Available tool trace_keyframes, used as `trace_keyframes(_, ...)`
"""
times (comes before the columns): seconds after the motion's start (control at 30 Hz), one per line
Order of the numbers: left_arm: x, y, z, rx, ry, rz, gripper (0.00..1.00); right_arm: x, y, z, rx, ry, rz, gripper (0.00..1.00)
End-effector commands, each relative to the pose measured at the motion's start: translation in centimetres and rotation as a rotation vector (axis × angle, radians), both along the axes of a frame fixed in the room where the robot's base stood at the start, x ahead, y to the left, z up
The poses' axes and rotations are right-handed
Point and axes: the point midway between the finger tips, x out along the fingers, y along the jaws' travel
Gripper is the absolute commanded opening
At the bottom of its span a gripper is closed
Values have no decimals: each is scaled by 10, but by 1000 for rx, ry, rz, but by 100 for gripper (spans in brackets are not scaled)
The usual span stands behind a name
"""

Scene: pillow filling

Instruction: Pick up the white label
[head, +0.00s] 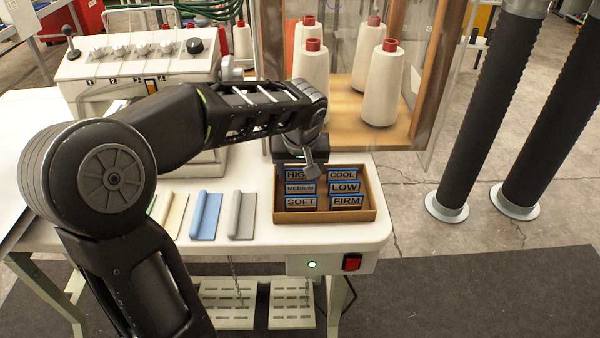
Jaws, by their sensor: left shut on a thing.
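My left gripper (313,166) is at the back edge of a small brown box (367,187), between the HIGH label (297,174) and the COOL label (342,174). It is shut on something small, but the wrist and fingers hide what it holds. The box also holds the MEDIUM label (300,188), LOW label (344,187), SOFT label (301,203) and FIRM label (346,202). I cannot make out a separate plain white label. My right gripper is not in view.
Cream (175,213), blue (206,215) and grey (242,215) folded pieces lie left of the box on the white table (270,251). A control panel (140,55) stands behind my left arm. A case with thread cones (382,85) stands behind the box.

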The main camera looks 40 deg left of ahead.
Motion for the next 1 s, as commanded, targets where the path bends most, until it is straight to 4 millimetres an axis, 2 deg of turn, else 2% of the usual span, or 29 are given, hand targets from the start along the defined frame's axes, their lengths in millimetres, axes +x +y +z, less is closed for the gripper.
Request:
trace_keyframes(0.17, 1, 0, 22, 0, -5, 0, 26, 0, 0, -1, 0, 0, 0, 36)
trace_keyframes(0.4, 1, 0, 69, 0, -5, -1, 26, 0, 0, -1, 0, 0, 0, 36)
trace_keyframes(0.53, 1, 0, 88, -1, -3, 0, 26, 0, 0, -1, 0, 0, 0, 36)
trace_keyframes(0.7, 0, 0, 97, 0, 0, -1, 26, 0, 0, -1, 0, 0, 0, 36)
trace_keyframes(1.0, 0, 0, 97, 0, 0, -1, 26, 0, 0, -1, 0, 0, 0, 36)
